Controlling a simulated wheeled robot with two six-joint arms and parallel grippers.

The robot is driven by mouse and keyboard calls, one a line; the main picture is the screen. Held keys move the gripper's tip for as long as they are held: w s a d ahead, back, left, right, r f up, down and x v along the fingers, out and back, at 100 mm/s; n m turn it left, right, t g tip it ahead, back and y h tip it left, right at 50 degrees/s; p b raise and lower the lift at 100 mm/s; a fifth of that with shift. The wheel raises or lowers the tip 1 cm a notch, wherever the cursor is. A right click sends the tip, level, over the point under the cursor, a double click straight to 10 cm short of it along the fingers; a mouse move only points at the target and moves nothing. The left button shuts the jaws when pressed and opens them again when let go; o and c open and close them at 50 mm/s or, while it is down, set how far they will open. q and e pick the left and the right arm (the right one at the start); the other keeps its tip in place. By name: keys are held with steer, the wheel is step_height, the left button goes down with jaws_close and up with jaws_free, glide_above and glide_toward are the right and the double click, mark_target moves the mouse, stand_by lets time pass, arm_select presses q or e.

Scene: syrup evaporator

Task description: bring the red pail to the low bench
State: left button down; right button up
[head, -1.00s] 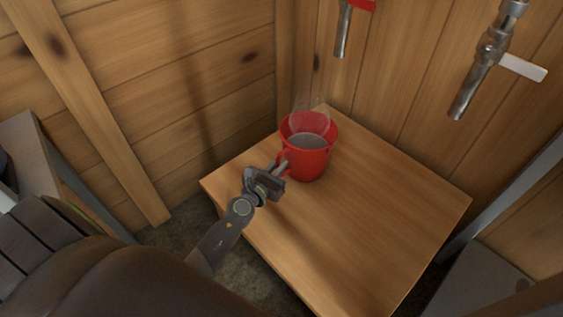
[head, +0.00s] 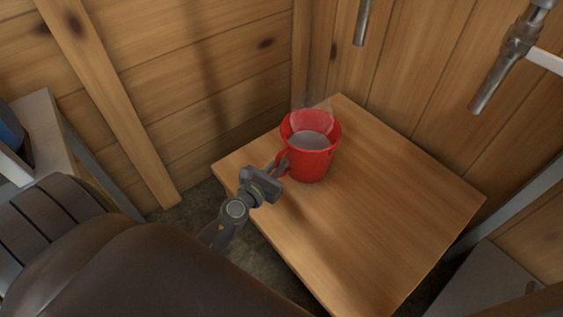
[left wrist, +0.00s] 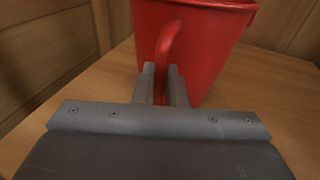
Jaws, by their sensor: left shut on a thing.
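The red pail (head: 311,160) stands upright on the low wooden bench (head: 390,205), near its far left part. It holds a greyish liquid with faint steam above. My left gripper (head: 281,167) reaches in from the left and is shut on the pail's handle, which faces it. In the left wrist view the two fingers (left wrist: 160,88) sit on either side of the red handle, with the pail (left wrist: 205,50) right behind. Whether the pail's base rests fully on the bench is hard to tell, but it looks in contact. My right gripper is not in view.
Wooden walls close in behind the bench. Metal spouts (head: 500,75) hang from above at the upper right. A grey shelf (head: 45,140) stands at the left edge, and a grey surface (head: 485,285) lies at the lower right. The bench's front and right are clear.

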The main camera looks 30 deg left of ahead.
arm_select(q)
steer(key=s+a+b, duration=0.1)
steer(key=s+b, duration=0.3)
steer(key=s, duration=0.7)
steer(key=shift+s+a, duration=0.4)
stand_by(0.8)
steer(key=shift+d, duration=0.1)
steer(key=shift+s+d, duration=0.15)
steer(key=shift+d, duration=0.2)
steer(key=c, duration=1.4)
jaws_free()
steer(key=shift+s+f, duration=0.1)
